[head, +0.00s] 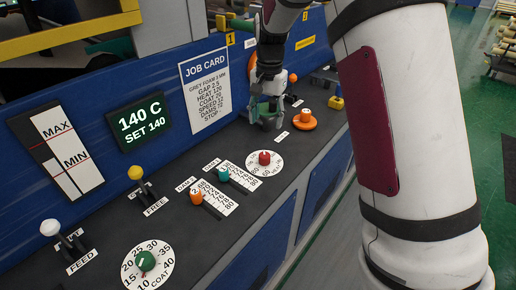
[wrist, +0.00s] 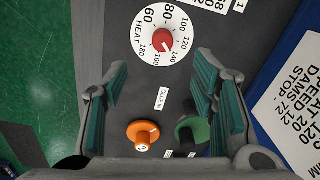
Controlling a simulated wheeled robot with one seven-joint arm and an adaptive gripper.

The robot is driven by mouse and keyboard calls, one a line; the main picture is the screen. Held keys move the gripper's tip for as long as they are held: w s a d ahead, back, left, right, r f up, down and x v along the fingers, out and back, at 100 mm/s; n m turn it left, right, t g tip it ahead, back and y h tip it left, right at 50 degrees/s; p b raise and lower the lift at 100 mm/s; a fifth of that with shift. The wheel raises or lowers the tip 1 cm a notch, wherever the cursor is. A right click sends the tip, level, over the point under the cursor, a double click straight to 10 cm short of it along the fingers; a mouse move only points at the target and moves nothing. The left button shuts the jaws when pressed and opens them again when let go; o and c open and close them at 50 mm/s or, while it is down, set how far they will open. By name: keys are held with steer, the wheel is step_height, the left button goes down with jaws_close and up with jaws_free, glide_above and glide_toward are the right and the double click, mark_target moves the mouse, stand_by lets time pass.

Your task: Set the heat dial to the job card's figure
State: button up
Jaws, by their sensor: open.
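The heat dial is a white disc (head: 275,168) with a red knob (head: 265,157) on the dark counter. It also shows in the wrist view (wrist: 148,22), where the knob's mark points near 140. The job card (head: 206,88) on the blue back panel lists HEAT 120. The display (head: 140,122) reads 140 C, SET 140. My gripper (head: 265,115) is over the counter, behind the heat dial in the head view. In the wrist view my gripper (wrist: 162,78) is open and empty, its fingers apart, with the red knob beyond the fingertips and touching neither.
An orange knob (head: 304,115) stands right of my gripper. Orange (head: 196,198) and teal (head: 222,175) slider knobs stand left of the heat dial.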

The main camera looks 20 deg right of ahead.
mark_target(264, 155)
steer(key=f, duration=0.5)
steer(key=w+f+p, duration=0.1)
steer(key=f, duration=0.5)
steer(key=f+p, duration=0.1)
steer(key=f, duration=0.4)
steer(key=shift+w+f, duration=0.25)
steer(key=shift+f, duration=0.05)
steer(key=c, duration=1.2)
steer(key=shift+o, duration=0.2)
